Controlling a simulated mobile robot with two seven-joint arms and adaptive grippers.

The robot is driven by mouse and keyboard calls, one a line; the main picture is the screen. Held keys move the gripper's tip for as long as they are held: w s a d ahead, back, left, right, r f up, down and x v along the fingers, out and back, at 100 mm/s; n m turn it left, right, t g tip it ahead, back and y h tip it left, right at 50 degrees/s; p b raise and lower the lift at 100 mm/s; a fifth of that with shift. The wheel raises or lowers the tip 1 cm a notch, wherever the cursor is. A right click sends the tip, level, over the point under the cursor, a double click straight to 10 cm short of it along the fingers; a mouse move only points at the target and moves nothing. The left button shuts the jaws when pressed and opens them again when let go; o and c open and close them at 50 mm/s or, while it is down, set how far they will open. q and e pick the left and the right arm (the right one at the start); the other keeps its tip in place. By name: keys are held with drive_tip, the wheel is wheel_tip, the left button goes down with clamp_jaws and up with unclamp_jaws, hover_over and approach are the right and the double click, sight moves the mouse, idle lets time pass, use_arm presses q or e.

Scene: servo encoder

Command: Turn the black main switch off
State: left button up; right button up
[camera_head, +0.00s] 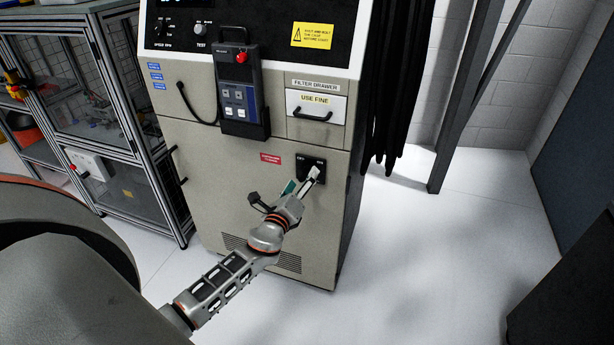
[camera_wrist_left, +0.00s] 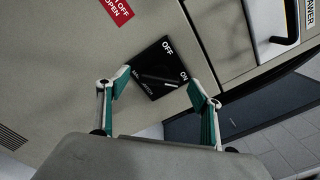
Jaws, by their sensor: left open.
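The black main switch (camera_head: 304,166) is a dark square plate low on the front of the beige cabinet. In the left wrist view the plate (camera_wrist_left: 158,62) shows the white labels OFF and ON, and its dark handle lies along a line towards ON. My left gripper (camera_head: 303,188) reaches up to the switch and partly covers it. In the left wrist view its two green-padded fingers (camera_wrist_left: 158,82) are spread, one on each side of the handle. I cannot tell whether they touch the plate. My right gripper is not in view.
The filter drawer (camera_head: 316,106) with a black handle is above the switch. A teach pendant (camera_head: 240,92) with a red button hangs to its upper left. A red label (camera_head: 270,158) is left of the switch. Black cables (camera_head: 398,95) hang at right. Clear white floor (camera_head: 430,260) lies right.

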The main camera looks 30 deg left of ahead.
sight(304, 176)
use_arm(q)
drive_tip(key=shift+x, duration=1.65)
drive_tip(key=c, duration=1.1)
